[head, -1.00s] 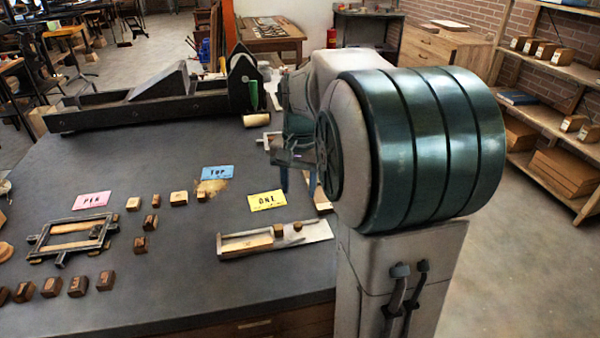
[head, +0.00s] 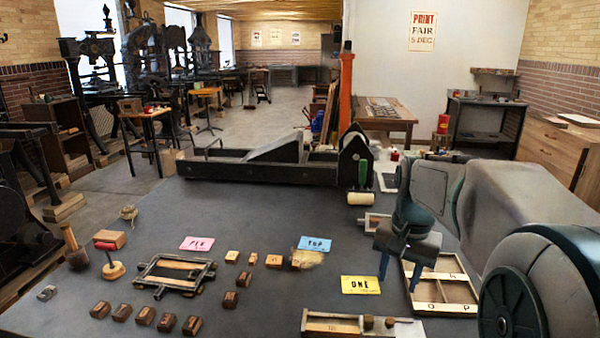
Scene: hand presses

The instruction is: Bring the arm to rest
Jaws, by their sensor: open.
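My arm comes in from the right side of the head view, bent at the elbow. My gripper (head: 399,277) hangs over the right part of the grey table (head: 250,290), with its two blue fingers pointing down. The fingers are apart and nothing shows between them. The gripper is just left of a wooden sectioned tray (head: 462,308) and above and right of the yellow card "ONE" (head: 360,285). Its exact height over the table is hard to tell.
A long dark press (head: 265,170) stands along the table's back. A pink card (head: 197,243), a blue card (head: 314,244), a small frame (head: 175,275) and several wooden blocks lie left of the gripper. A composing tray (head: 350,326) is at the front.

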